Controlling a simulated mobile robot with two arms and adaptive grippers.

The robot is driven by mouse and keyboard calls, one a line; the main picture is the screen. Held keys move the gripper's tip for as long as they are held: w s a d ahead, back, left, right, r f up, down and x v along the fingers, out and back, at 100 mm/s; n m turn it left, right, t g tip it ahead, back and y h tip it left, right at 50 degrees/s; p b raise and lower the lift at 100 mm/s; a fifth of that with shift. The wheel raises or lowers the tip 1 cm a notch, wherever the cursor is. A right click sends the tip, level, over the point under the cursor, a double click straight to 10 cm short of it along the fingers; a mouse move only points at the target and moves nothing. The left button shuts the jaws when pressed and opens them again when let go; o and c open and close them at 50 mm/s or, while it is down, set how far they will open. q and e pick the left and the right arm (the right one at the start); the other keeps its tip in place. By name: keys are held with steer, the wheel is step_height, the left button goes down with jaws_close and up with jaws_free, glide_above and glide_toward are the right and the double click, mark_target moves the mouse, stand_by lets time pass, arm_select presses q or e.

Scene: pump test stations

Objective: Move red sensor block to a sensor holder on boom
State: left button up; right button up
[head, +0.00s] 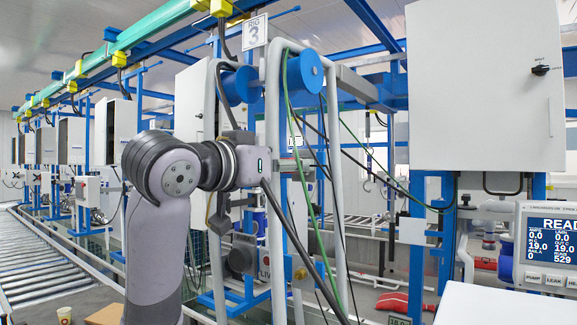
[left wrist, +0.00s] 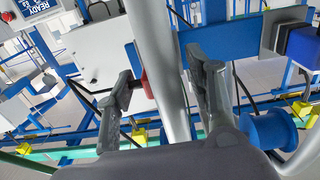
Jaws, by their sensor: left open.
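My left gripper (head: 290,166) reaches in from the left at a grey upright tube frame (head: 335,180) beside the rig 3 sign. In the left wrist view its two fingers (left wrist: 161,68) are apart, with the grey tube (left wrist: 158,55) showing between them. A small red block (left wrist: 145,84) shows just beside the left finger, partly hidden; I cannot tell whether they touch. A small red patch (head: 298,142) also shows by the gripper in the head view. I cannot identify the boom's sensor holder with certainty. My right gripper is not in view.
Black and green cables (head: 292,90) hang close around the gripper. Blue spools (head: 305,70) sit above it. A teal overhead pipe (head: 165,17) carries yellow clamps (head: 221,8). A white cabinet (head: 485,90) and a display (head: 545,245) stand right; a roller conveyor (head: 35,260) lies left.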

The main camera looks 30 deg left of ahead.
arm_select(q)
steer(key=s+a, duration=0.1)
steer(key=s, duration=1)
steer(key=shift+a, duration=0.35)
